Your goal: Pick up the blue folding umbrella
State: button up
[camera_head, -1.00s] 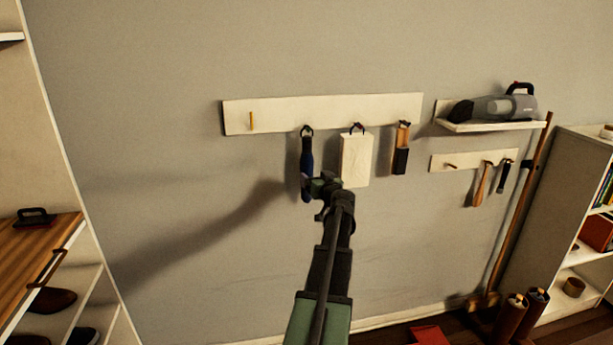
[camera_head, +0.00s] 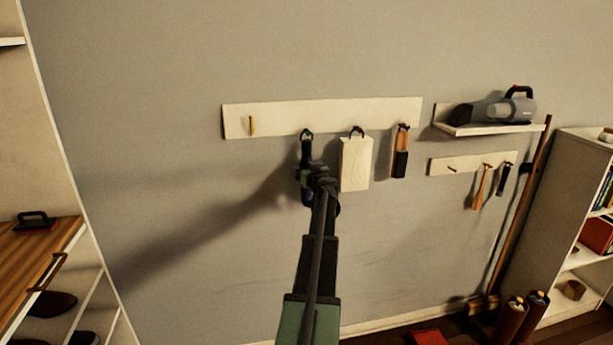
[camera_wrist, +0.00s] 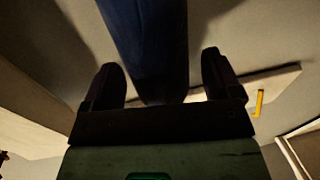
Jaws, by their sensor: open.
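The blue folding umbrella (camera_head: 307,151) hangs by a dark loop from a peg on the pale wall rack (camera_head: 270,115). Its middle is hidden behind my gripper in the head view. My gripper (camera_head: 314,170) is open at the umbrella. In the wrist view the umbrella (camera_wrist: 150,45) shows as a thick dark blue shape between the two fingers of my gripper (camera_wrist: 163,85). Bare gaps show between the umbrella and each finger. How deep it lies between the fingers is hard to tell.
A pale board (camera_head: 355,163) hangs close to the right of the umbrella, and an orange and black item (camera_head: 401,152) hangs beyond it. An empty peg (camera_head: 252,126) is at the rack's left. A shelf with a handheld vacuum (camera_head: 503,108) is further right.

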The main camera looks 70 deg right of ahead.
jog(key=shift+w+d, duration=0.3)
jog(key=shift+w, duration=0.05)
jog(key=shift+s, duration=0.1)
jog(key=shift+c, duration=0.2)
jog(key=c, duration=1.1)
jog(key=shift+r, duration=0.1)
